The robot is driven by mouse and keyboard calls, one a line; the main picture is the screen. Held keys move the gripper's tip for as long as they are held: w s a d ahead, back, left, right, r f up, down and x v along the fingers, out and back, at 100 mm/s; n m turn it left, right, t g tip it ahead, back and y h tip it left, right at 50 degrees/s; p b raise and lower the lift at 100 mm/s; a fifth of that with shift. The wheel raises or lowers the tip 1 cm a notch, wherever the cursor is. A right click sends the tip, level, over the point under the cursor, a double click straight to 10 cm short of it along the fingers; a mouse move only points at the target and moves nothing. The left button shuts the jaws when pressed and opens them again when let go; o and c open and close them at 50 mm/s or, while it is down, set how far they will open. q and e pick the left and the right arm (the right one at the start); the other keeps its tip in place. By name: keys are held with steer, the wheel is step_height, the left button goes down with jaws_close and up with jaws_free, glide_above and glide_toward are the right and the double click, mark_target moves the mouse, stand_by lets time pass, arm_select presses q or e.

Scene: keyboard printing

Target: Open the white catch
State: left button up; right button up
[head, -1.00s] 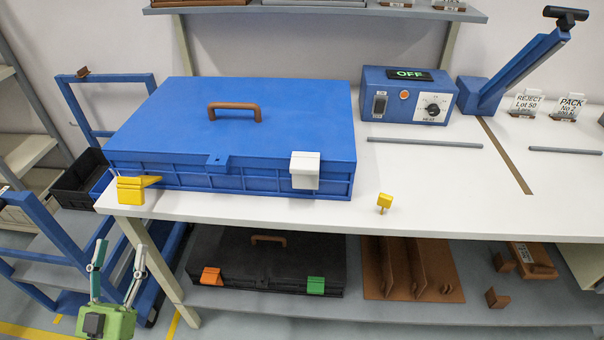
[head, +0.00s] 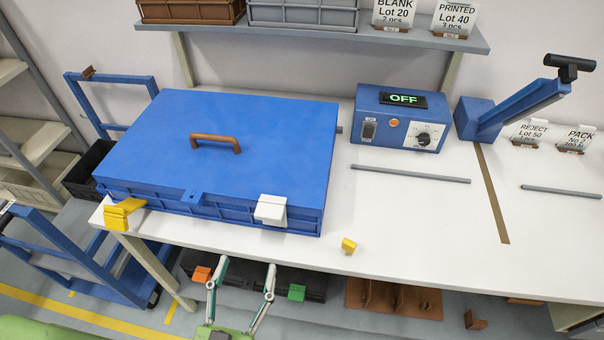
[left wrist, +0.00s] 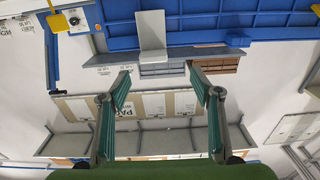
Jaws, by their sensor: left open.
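The blue case (head: 220,150) lies closed on the white table, with a brown handle on its lid. The white catch (head: 271,210) sits on the front edge at the case's right side and hangs down over the front face. It also shows near the top of the left wrist view (left wrist: 151,32). A yellow catch (head: 122,215) at the front left corner has its flap sticking out. My left gripper (head: 246,263) is open and empty, with fingers pointing up, in front of the table edge and below the white catch, not touching it. My right gripper is not in view.
A yellow knob (head: 349,246) stands near the table's front edge, right of the case. A blue heater box (head: 400,120) reading OFF and a lever press (head: 500,115) stand behind. A dark case (head: 330,285) with orange and green catches lies on the lower shelf.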

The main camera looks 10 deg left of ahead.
mark_target(267, 218)
arm_select(q)
steer(key=w+p, duration=0.1)
steer(key=w, duration=0.3)
steer(key=w+d+r+p, duration=0.1)
steer(key=w, duration=0.3)
steer(key=w+r+p, duration=0.1)
steer(key=w+p, duration=0.1)
steer(key=w, duration=0.2)
steer(key=shift+d, duration=0.4)
steer(key=shift+w, duration=0.7)
steer(key=shift+f, duration=0.1)
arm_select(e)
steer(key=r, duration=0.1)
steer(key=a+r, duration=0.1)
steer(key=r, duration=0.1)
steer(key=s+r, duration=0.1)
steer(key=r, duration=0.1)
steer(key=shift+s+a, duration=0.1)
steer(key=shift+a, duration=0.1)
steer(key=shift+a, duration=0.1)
